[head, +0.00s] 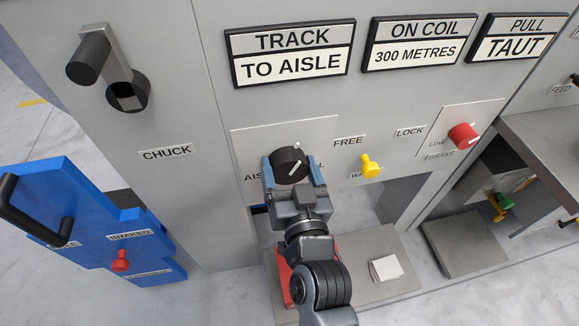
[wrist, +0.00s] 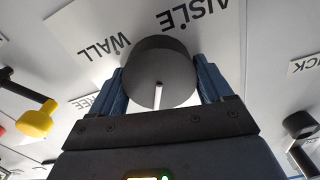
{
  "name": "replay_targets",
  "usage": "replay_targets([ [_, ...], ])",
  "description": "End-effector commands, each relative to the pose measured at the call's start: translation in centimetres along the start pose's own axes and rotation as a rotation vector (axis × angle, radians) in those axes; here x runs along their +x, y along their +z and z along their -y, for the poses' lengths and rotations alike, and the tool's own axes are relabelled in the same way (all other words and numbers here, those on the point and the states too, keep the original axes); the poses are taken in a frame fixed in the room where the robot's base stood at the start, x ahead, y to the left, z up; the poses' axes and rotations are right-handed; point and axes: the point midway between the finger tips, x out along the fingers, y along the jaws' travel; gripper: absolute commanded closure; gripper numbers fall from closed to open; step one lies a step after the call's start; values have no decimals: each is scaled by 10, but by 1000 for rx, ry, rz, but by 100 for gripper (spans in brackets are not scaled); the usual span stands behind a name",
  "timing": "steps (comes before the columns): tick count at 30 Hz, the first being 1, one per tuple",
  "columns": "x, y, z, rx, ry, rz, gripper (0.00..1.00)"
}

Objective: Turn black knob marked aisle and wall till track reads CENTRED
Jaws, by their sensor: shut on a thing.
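The black knob (head: 287,163) with a white pointer line is on the grey panel, and its plate is partly hidden by my gripper. My gripper (head: 289,170) is shut on the knob, a finger on each side. In the wrist view the knob (wrist: 158,70) sits between the blue fingers (wrist: 160,85), with its white line toward the gripper body. The words AISLE (wrist: 193,15) and WALL (wrist: 104,46) show on the plate beside it. In the head view the knob's line points to the upper right. The track display (head: 290,53) reads TRACK TO AISLE.
A yellow knob (head: 370,166) marked FREE and LOCK is close to the right of my gripper. A red brake knob (head: 463,135) is further right. A chuck crank (head: 110,72) is at upper left. A blue handled unit (head: 85,220) stands at lower left.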

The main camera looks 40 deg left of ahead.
Motion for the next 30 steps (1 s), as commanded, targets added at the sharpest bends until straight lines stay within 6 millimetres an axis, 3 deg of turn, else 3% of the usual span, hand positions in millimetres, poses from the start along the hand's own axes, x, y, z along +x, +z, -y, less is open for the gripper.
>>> replay_targets([
  [16,0,0,0,36,1,0,51],
  [17,0,0,0,36,1,0,20],
  [18,0,0,0,36,1,0,16],
  [23,0,0,0,36,0,0,1],
  [30,-1,0,0,36,0,0,0],
])
